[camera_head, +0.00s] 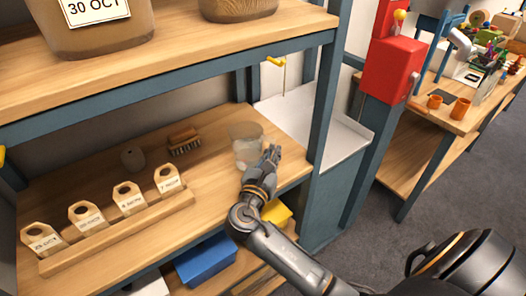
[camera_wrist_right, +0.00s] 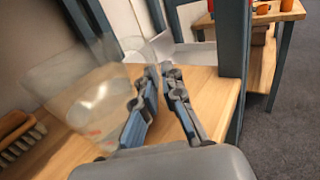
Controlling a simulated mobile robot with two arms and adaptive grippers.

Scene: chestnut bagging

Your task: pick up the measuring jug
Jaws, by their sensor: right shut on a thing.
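The measuring jug (camera_head: 246,150) is clear and see-through. It is upright at the right part of the middle wooden shelf, and I cannot tell whether its base touches the board. It also shows blurred at the left of the right wrist view (camera_wrist_right: 90,95). My right gripper (camera_head: 272,156) is at the jug's right side, shut on it. Its two fingers (camera_wrist_right: 161,75) show close together beside the jug in the wrist view; the gripped part is hidden between them. My left gripper is not in view.
An upper shelf (camera_head: 190,55) overhangs. A blue-grey post (camera_head: 322,110) stands right of the jug. Blue (camera_head: 206,258) and yellow (camera_head: 277,213) bins sit below.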

